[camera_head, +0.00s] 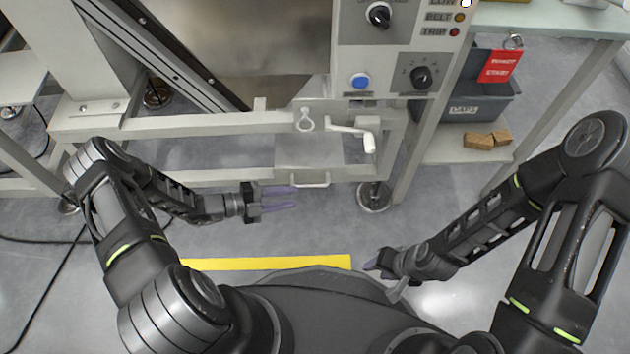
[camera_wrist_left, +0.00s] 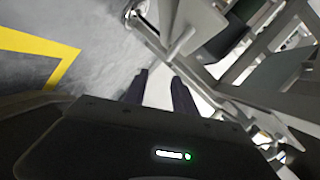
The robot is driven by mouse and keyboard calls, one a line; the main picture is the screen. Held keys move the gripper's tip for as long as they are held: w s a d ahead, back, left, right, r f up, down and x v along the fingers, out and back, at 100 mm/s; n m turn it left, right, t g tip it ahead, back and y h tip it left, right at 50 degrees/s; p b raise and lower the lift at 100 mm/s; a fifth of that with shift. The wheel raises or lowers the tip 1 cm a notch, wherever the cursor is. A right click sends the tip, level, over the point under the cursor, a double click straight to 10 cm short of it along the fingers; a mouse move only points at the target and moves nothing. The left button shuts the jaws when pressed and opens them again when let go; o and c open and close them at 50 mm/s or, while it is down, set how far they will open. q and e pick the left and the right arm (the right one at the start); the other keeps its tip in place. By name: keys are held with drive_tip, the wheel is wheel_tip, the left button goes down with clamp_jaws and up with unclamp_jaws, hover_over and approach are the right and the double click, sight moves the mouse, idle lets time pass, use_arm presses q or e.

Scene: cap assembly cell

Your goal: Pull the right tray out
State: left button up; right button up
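A grey tray-like panel (camera_head: 308,152) sits in the frame of the machine, with a small bar handle (camera_head: 311,181) at its front edge. I cannot tell for certain that it is the right tray. My left gripper (camera_head: 294,198) is just in front of and slightly left of this handle, its two purple fingers apart with nothing between them. The left wrist view shows the same gripper (camera_wrist_left: 160,82) with its dark fingers apart over a bright blurred area. My right gripper (camera_head: 372,266) is low near my base, well away from the tray; its finger gap is unclear.
A crank lever (camera_head: 352,130) sticks out above the tray's right side. Floor with a yellow stripe (camera_head: 266,263) lies free before the machine.

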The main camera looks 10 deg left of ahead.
sight(309, 185)
use_arm(q)
drive_tip(key=shift+w+a+f+n+t, duration=0.25)
drive_tip(key=shift+w+a+n+t, duration=0.35)
drive_tip(key=shift+w+a+n, duration=0.35)
drive_tip(key=shift+d+r, duration=0.15)
use_arm(e)
drive_tip(key=shift+w+d+f, duration=0.1)
drive_tip(key=shift+w+f, duration=0.35)
